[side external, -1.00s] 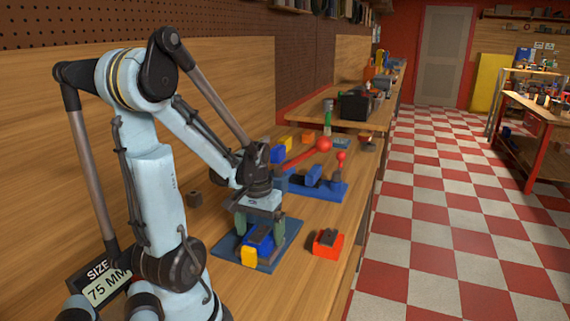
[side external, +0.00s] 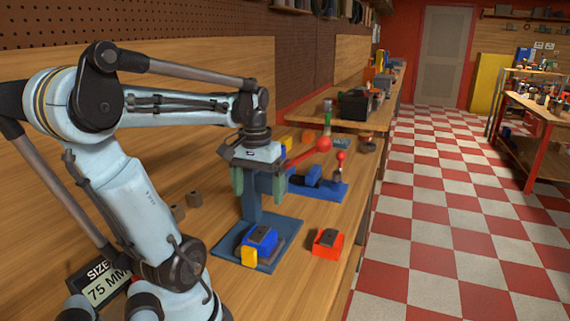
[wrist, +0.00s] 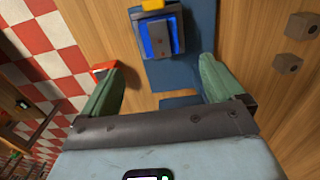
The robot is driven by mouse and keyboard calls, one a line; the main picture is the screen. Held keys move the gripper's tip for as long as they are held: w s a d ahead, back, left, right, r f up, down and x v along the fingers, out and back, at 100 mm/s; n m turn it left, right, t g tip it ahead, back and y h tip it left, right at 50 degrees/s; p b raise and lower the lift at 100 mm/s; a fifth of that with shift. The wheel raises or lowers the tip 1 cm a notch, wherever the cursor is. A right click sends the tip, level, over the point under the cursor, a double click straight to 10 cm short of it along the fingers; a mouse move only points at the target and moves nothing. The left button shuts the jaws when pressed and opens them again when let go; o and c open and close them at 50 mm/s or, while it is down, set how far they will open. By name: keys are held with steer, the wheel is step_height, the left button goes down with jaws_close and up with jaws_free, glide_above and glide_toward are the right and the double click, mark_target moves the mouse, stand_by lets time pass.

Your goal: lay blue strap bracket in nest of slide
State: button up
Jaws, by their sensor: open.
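The blue strap bracket (side external: 261,239) appears as a bright blue piece with a dark grey bar on top, at the front of a dark blue base plate. In the wrist view the blue piece (wrist: 148,39) lies inside a grey-blue frame, which looks like the slide (wrist: 178,20). A yellow end (side external: 249,257) shows on this slide, also at the top of the wrist view (wrist: 152,4). Whether the bracket is fully seated I cannot tell. My gripper (side external: 259,193) is open and empty, raised above the plate; its green fingers are apart in the wrist view (wrist: 160,68).
A blue column (side external: 252,207) rises from the base plate (side external: 287,229) behind the slide. A red block (side external: 327,243) with a dark top stands to the right. A red-ball lever (side external: 323,144) and a blue fixture (side external: 325,190) are behind. Small brown blocks (side external: 193,199) lie left.

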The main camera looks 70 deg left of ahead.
steer(key=w+d+f+m+t, duration=0.1)
steer(key=w+d+m+t, duration=0.2)
steer(key=d, duration=0.6)
steer(key=w+d+f+m+t, duration=0.1)
steer(key=w+d+m+t, duration=0.3)
steer(key=d, duration=0.6)
steer(key=w+m, duration=0.2)
steer(key=w, duration=0.1)
